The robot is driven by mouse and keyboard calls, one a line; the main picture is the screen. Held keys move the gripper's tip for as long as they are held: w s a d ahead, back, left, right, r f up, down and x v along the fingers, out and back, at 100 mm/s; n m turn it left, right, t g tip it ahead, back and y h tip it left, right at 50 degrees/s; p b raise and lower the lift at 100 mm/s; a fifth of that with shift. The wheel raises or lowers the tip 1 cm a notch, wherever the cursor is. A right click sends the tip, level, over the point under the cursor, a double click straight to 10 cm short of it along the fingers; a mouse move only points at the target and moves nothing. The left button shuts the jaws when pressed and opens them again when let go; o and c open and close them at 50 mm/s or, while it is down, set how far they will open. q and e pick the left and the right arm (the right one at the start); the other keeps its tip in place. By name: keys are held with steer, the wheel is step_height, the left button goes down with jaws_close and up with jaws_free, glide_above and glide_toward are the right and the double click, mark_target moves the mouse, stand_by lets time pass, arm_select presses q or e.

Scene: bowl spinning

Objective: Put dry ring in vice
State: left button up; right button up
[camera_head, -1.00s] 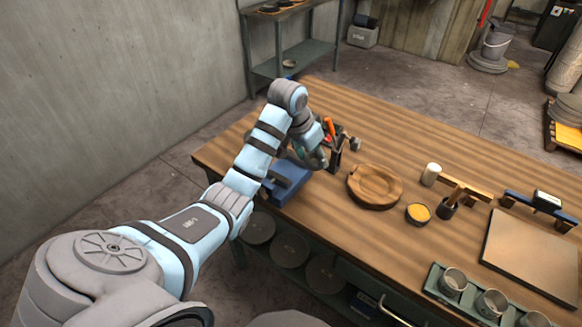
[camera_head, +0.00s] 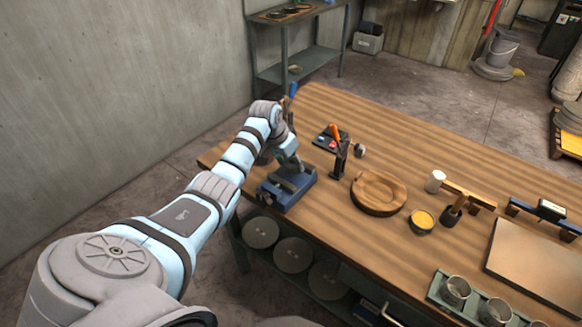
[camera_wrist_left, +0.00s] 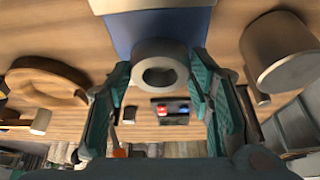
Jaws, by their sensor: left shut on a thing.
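The blue vice (camera_head: 275,197) stands at the table's near left edge. Its blue body (camera_wrist_left: 120,35) and a grey metal part fill the top middle of the left wrist view. My left gripper (camera_head: 293,164) is just above the vice, pointing down. In the left wrist view its two teal fingers are shut on the sides of a grey ring (camera_wrist_left: 142,76). The ring overlaps the blue body there; I cannot tell whether they touch. The ring cannot be made out in the head view. My right gripper is not in view.
A yellow-filled cup (camera_head: 421,223) and a white cylinder (camera_head: 434,184) are farther right. The far middle of the table is clear.

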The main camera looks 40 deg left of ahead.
arm_select(q)
steer(key=shift+s+d+f, duration=0.1)
steer(key=shift+f, duration=0.8)
steer(key=shift+c, duration=0.6)
steer(key=shift+s+d+f, duration=0.15)
steer(key=shift+s+d, duration=0.05)
steer(key=shift+s, duration=0.1)
jaws_close()
steer(key=shift+w+a+f, duration=0.1)
steer(key=shift+w, duration=0.05)
steer(key=o, duration=1.2)
jaws_free()
steer(key=shift+w+a+f, duration=0.1)
steer(key=shift+w+f, duration=0.05)
steer(key=shift+f, duration=0.05)
steer(key=shift+c, duration=0.2)
steer(key=o, duration=0.4)
steer(key=shift+w+a, duration=0.15)
steer(key=shift+w, duration=0.05)
steer(key=shift+s+r, duration=0.2)
steer(key=shift+r, duration=0.05)
steer(key=p+v, duration=0.1)
steer(key=v, duration=1.1)
steer(key=shift+p, duration=0.35)
steer(key=shift+w, duration=0.15)
